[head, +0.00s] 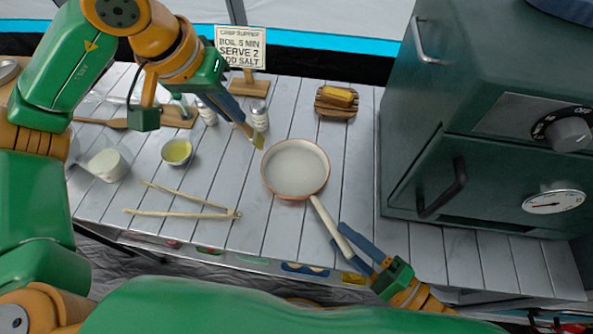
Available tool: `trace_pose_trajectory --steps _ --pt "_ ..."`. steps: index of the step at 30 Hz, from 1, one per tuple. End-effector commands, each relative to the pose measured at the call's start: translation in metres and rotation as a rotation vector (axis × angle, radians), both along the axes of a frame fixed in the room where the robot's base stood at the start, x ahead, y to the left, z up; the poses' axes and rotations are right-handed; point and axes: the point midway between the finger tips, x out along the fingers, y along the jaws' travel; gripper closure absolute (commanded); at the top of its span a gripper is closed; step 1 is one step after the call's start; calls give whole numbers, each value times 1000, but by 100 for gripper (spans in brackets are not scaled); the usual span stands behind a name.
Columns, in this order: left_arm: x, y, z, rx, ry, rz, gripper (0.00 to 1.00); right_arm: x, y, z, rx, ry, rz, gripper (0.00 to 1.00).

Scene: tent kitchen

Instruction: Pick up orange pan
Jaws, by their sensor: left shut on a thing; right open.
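The pan (295,169), with a pale inside and an orange rim, sits on the slatted table, its cream handle (328,226) pointing toward the front right. My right gripper (350,255) is open at the handle's end, with its fingers on either side of it; I cannot tell if they touch it. My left gripper (252,134) is left of and behind the pan, pointing down.
A dark green oven (470,150) stands close on the right. Wooden tongs (180,212), a bowl of yellow liquid (177,151), a white cup (105,164) and another shaker (207,113) are left. A sign (241,50) and a yellow block on a board (338,98) are behind.

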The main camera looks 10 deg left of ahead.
Motion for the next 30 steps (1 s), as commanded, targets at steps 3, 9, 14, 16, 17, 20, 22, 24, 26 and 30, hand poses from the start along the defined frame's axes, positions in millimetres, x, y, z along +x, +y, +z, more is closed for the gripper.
trace_pose_trajectory --steps 3,9,14,16,17,20,22,24,26,30 --pt "0 0 0 0 0 0 100 15 17 -1 2 -3 -1 42" --pt "0 0 0 0 0 0 100 20 24 -2 -1 1 0 42" --pt "0 0 0 0 0 0 100 20 24 -2 -2 0 -1 61" --pt "0 0 0 0 0 0 100 20 24 -3 -2 0 -1 80" --pt "0 0 0 0 0 0 100 20 24 -3 -2 0 -1 88" --pt "0 0 0 0 0 0 100 20 24 -3 -2 0 -1 100" --pt "0 0 0 0 0 0 100 19 24 -3 -2 0 -1 100" --pt "0 0 0 0 0 0 100 20 24 -3 -2 0 -1 100" --pt "0 0 0 0 0 0 100 19 24 -3 -2 0 -1 100" --pt "0 0 0 0 0 0 100 19 24 -3 -2 0 -1 100"
